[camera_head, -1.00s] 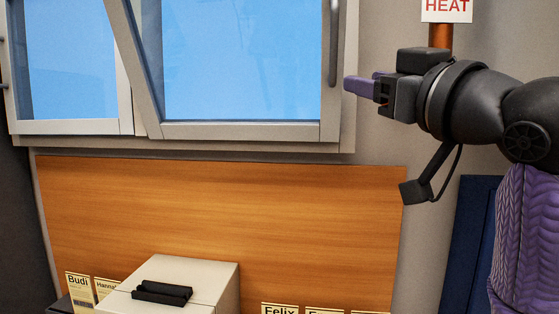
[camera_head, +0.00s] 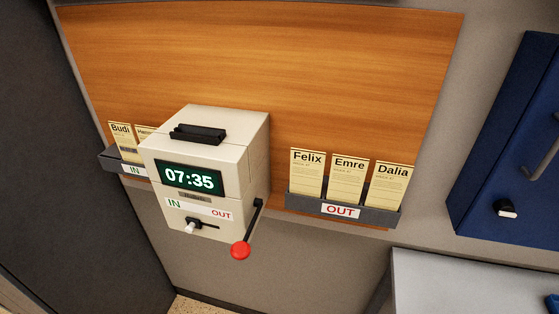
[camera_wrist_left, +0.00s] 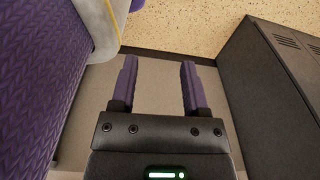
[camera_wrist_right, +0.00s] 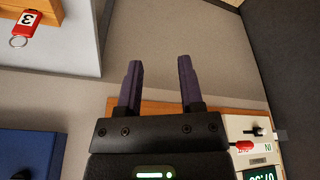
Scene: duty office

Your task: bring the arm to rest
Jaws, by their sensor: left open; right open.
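My right gripper (camera_wrist_right: 158,88) shows in the right wrist view, open with nothing between its purple fingers. The time clock's red-knobbed lever (camera_wrist_right: 242,146) lies to the right of it in that view, apart from the fingers. My left gripper (camera_wrist_left: 156,85) shows in the left wrist view, open and empty, with a grey wall and speckled floor beyond it. Neither arm shows in the head view now.
The time clock (camera_head: 205,175) reads 07:35 on the wooden board (camera_head: 270,60). The IN rack (camera_head: 125,160) and OUT rack (camera_head: 345,205) hold cards. A blue cabinet (camera_head: 510,130) and a grey surface (camera_head: 470,285) are at right. A dark locker (camera_wrist_left: 275,90) stands near my left gripper.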

